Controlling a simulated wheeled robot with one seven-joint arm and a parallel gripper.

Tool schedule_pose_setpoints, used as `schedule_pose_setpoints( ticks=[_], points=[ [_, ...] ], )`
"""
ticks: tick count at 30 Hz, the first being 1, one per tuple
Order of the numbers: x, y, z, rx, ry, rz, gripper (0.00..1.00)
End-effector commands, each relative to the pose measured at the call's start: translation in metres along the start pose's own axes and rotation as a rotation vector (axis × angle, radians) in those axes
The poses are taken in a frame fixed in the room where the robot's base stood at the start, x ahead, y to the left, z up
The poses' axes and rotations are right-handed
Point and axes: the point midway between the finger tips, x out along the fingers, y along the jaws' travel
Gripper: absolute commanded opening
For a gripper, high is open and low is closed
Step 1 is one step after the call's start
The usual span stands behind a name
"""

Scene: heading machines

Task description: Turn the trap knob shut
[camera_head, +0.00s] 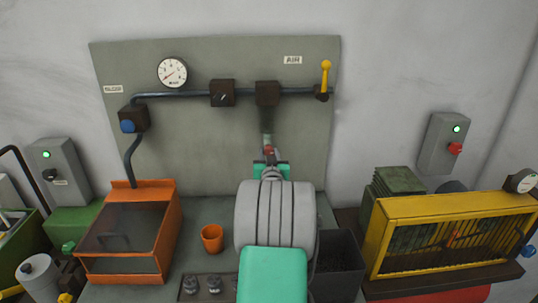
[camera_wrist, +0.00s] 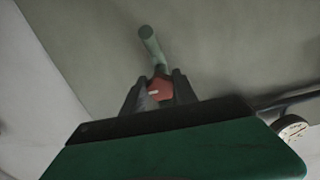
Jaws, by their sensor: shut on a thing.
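The trap knob (camera_head: 268,149) is a small red knob below the dark trap block (camera_head: 267,93) and its greyish hanging bowl (camera_head: 267,122) on the air line. My gripper (camera_head: 269,157) reaches up to it from below and in front, and my arm hides part of the view. In the wrist view the red knob (camera_wrist: 160,89) has a short white mark and sits between the two dark fingers of my gripper (camera_wrist: 160,86), which are shut on it. A pale green tube (camera_wrist: 151,42) extends past the knob. The mark's meaning cannot be told.
The grey panel (camera_head: 200,140) carries a gauge (camera_head: 172,72), a black-knobbed block (camera_head: 222,93) and a yellow lever (camera_head: 326,75). Below are an orange box (camera_head: 168,230), an orange cup (camera_head: 212,238) and a dark bin (camera_head: 345,250). A yellow guard (camera_head: 385,230) stands right.

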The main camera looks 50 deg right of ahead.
Motion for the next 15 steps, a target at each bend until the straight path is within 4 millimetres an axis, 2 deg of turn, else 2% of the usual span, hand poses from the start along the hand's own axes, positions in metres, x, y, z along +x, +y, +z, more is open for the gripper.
schedule_pose_setpoints(
  ticks=[1,10,15],
  points=[
    [-0.0001,0.0002,0.0000,0.000,0.000,0.000,0.24],
    [-0.0001,0.0003,0.0000,0.000,0.000,0.001,0.00],
    [-0.0001,0.0004,0.0004,-0.002,0.000,0.001,0.00]
  ],
)
